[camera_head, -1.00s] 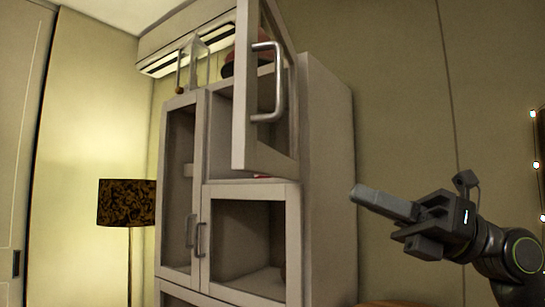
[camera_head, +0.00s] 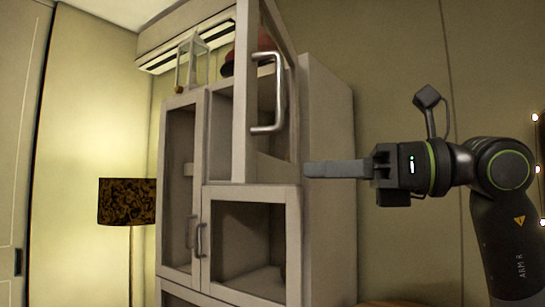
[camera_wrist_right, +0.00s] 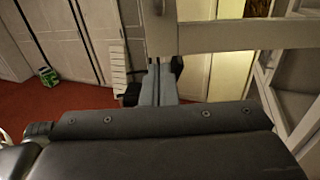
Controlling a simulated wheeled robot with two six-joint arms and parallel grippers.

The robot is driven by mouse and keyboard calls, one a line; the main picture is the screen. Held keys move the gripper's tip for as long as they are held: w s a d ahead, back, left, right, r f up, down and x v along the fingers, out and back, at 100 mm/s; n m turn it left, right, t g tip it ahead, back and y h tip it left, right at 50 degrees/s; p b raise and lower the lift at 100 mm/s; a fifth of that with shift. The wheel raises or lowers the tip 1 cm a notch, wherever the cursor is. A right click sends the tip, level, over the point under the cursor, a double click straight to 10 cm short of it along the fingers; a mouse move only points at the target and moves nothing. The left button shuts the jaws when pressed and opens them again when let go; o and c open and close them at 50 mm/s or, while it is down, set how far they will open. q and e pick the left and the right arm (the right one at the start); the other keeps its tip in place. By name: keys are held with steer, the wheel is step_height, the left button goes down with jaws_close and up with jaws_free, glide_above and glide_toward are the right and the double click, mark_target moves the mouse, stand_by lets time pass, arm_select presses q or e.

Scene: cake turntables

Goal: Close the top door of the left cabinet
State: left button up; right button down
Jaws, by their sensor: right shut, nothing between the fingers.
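The cabinet (camera_head: 330,130) is grey-white with framed doors. Its top right door (camera_head: 242,120) stands open, swung out towards me, with a curved metal handle (camera_head: 281,92) on its face. My right gripper (camera_head: 308,170) is shut and empty, pointing left, with its tip by the lower right corner of the open door. I cannot tell whether it touches the door. In the right wrist view the closed fingers (camera_wrist_right: 158,85) lie just below a pale door frame (camera_wrist_right: 240,37). My left gripper is not in view.
The lower right door (camera_head: 294,240) and the tall left door (camera_head: 168,190) look shut. A lantern (camera_head: 192,62) and a dark red object (camera_head: 228,68) are on top. A lamp (camera_head: 127,201) stands left. A wall is behind my right arm.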

mark_target(251, 171)
steer(key=p+x, duration=0.2)
steer(key=x, duration=0.4)
steer(key=shift+p, duration=0.4)
steer(key=shift+w+a, duration=0.15)
steer(key=shift+a, duration=0.35)
steer(key=shift+f, duration=0.1)
